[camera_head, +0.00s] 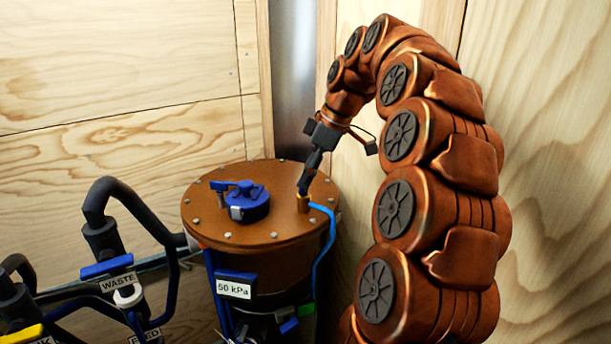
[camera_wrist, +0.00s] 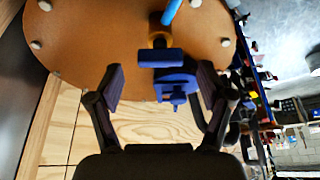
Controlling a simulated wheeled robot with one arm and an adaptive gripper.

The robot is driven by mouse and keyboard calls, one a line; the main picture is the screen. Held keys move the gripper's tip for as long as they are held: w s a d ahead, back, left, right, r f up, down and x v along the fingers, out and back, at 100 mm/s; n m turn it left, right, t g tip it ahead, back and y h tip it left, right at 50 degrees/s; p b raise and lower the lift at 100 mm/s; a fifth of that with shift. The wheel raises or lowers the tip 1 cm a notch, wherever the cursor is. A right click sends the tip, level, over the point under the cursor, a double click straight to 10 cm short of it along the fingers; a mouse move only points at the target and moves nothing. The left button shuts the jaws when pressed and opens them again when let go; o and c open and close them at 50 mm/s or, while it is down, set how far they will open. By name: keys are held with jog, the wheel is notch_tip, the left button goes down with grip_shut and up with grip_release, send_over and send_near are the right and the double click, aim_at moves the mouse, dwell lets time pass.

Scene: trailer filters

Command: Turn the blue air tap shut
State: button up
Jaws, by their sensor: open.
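The brown drum lid (camera_head: 270,222) carries a brass fitting (camera_head: 303,204) with a thin light-blue hose, near its right edge. In the wrist view a dark blue bar, the air tap handle (camera_wrist: 160,56), lies crosswise beside the brass part (camera_wrist: 158,41); in the head view my gripper seems to hide it. My gripper (camera_head: 304,187) is just above the fitting, pointing down. Its open fingers (camera_wrist: 161,86) stand either side of the handle in the wrist view, apart from it. A second blue fitting (camera_head: 247,202) sits further left on the lid.
Bolts ring the lid. A "50 kPa" label (camera_head: 235,287) hangs on the drum front. Dark hoses and a blue handle (camera_head: 106,266) labelled WASTE stand at left. Plywood walls (camera_head: 120,90) and a metal post (camera_head: 292,90) are close behind the drum.

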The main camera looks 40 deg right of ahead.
jog(key=shift+x, duration=0.85)
jog(key=c, duration=1.2)
